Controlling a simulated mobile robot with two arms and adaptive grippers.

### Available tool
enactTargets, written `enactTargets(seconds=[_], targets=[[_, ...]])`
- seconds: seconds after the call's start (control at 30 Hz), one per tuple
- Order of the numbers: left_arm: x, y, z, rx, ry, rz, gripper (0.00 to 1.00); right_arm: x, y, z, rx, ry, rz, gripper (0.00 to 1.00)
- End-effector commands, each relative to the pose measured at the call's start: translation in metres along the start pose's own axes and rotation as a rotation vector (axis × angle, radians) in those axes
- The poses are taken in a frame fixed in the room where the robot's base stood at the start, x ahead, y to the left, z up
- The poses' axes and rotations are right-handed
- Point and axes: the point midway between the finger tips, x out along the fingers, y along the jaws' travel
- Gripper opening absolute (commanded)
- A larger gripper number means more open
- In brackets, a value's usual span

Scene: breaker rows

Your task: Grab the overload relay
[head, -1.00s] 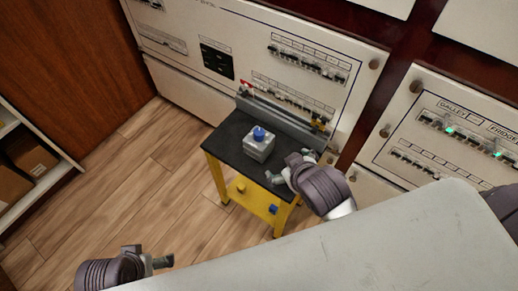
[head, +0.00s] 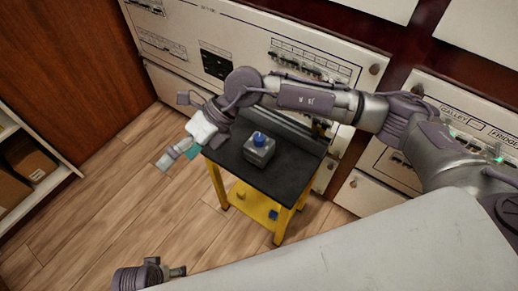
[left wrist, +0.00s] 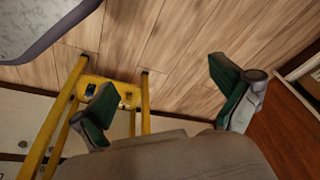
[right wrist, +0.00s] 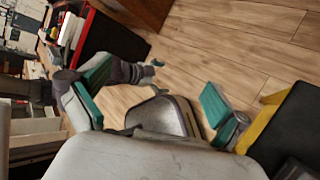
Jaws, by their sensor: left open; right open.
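A grey box with a blue knob on top (head: 259,148), which looks like the overload relay, sits upright on the black top of a small yellow cart (head: 288,180). My right gripper (head: 178,132) is open and empty, left of the cart's left corner and apart from the box. In the right wrist view my right gripper's fingers (right wrist: 155,100) are spread over floor, with the cart's black top (right wrist: 290,125) at the right. My left gripper (head: 165,272) is low at the bottom of the head view; in the left wrist view its fingers (left wrist: 168,105) are open and empty.
My right arm crosses above the cart's back edge and hides part of it. White breaker panels (head: 170,30) stand behind. The cart's lower shelf (head: 255,203) holds small yellow and blue parts. A shelf with boxes (head: 30,160) stands at left. Wooden floor between is clear.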

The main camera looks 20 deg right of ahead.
Motion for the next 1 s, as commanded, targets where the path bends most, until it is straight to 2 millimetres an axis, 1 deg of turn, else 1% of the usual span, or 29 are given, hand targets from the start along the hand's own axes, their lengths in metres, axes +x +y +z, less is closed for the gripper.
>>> enactTargets(seconds=[0.03,0.07,0.1,0.17,0.2,0.3,0.37,0.4,0.47,0.8,1.0], targets=[[0.007,0.000,0.003,0.000,-0.005,0.001,1.00,-0.020,-0.038,-0.005,-0.026,0.087,-0.167,1.00],[0.010,0.001,0.004,0.001,-0.006,0.001,1.00,-0.032,-0.059,-0.010,-0.031,0.139,-0.256,1.00],[0.015,0.001,0.005,0.001,-0.008,0.001,1.00,-0.051,-0.083,-0.015,-0.030,0.200,-0.369,1.00],[0.020,0.001,0.008,0.001,-0.010,0.001,1.00,-0.081,-0.113,-0.021,-0.020,0.276,-0.517,1.00],[0.023,0.001,0.009,0.002,-0.010,0.002,1.00,-0.100,-0.128,-0.024,-0.009,0.316,-0.599,1.00],[0.028,0.001,0.011,0.002,-0.013,0.002,1.00,-0.136,-0.151,-0.028,0.020,0.382,-0.743,1.00],[0.029,0.001,0.011,0.002,-0.012,0.002,1.00,-0.148,-0.158,-0.030,0.031,0.403,-0.789,1.00],[0.029,0.001,0.011,0.002,-0.011,0.002,1.00,-0.151,-0.162,-0.033,0.037,0.413,-0.805,1.00],[0.028,0.001,0.011,0.002,-0.010,0.002,1.00,-0.150,-0.168,-0.035,0.041,0.418,-0.816,1.00],[0.005,0.000,0.001,-0.001,0.003,0.000,1.00,-0.110,-0.210,-0.059,0.038,0.418,-0.812,1.00],[-0.002,0.000,-0.002,-0.001,0.005,-0.001,1.00,-0.101,-0.221,-0.065,0.037,0.417,-0.810,1.00]])
